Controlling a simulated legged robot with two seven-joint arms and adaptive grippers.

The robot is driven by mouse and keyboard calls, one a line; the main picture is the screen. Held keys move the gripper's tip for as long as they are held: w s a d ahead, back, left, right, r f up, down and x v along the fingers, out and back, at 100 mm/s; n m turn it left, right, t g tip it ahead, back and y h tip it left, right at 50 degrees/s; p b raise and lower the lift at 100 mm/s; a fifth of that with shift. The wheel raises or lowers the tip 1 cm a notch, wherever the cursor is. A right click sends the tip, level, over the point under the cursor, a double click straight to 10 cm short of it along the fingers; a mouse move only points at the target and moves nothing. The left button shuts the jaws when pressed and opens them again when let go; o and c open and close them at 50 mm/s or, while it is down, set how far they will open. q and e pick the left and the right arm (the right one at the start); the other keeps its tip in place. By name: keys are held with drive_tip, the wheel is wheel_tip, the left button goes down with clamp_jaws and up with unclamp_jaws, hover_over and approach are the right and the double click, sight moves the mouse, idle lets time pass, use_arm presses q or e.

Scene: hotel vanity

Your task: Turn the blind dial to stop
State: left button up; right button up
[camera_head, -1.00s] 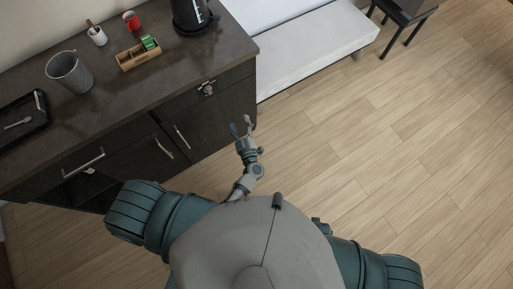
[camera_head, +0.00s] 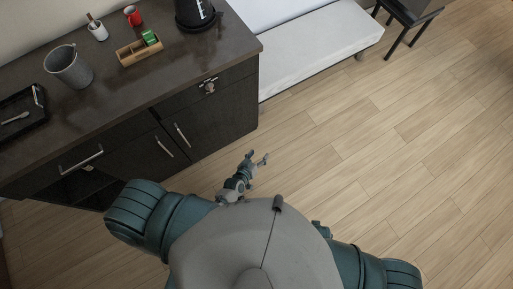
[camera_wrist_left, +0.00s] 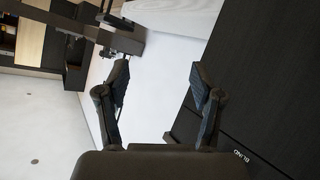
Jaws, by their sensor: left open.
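The dial (camera_head: 209,87) is a small light knob high on the dark cabinet's front, near its right end, in the head view. A white label reading "BLIND" (camera_wrist_left: 243,160) shows on the dark panel at the lower right of the left wrist view; the dial itself cannot be made out there. My left gripper (camera_head: 258,158) is open and empty, over the floor in front of the cabinet and apart from the dial. Its spread fingers also show in the left wrist view (camera_wrist_left: 158,75) with nothing between them. My right gripper is not in view.
The dark cabinet (camera_head: 222,127) has several bar handles. On its top are a grey bucket (camera_head: 68,68), a black tray (camera_head: 22,120), a wooden caddy (camera_head: 138,52), a red mug (camera_head: 132,15) and a black coffee maker (camera_head: 194,14).

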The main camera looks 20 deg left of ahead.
use_arm(q)
drive_tip(key=shift+s+f+m+g+h, duration=0.3)
drive_tip(key=shift+s+f+m+g, duration=0.3)
drive_tip(key=shift+s+f, duration=0.75)
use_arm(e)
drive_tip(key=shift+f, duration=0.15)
use_arm(q)
drive_tip(key=shift+w+f, duration=0.1)
drive_tip(key=shift+w, duration=0.05)
drive_tip(key=s+a+f+m+g+y, duration=0.1)
drive_tip(key=s+a+f+g, duration=0.4)
drive_tip(key=s+f, duration=0.3)
drive_tip(key=s+a+f+m+g+y, duration=0.1)
drive_tip(key=s+a+f+g, duration=0.3)
drive_tip(key=s+f, duration=0.4)
drive_tip(key=s+a+y, duration=0.1)
drive_tip(key=s, duration=0.5)
drive_tip(key=shift+s+a+g, duration=0.15)
drive_tip(key=shift+a+g, duration=0.15)
drive_tip(key=shift+g, duration=0.1)
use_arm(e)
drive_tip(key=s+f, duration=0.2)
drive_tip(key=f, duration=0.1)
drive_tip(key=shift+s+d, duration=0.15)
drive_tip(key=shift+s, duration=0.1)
use_arm(q)
drive_tip(key=shift+c, duration=0.3)
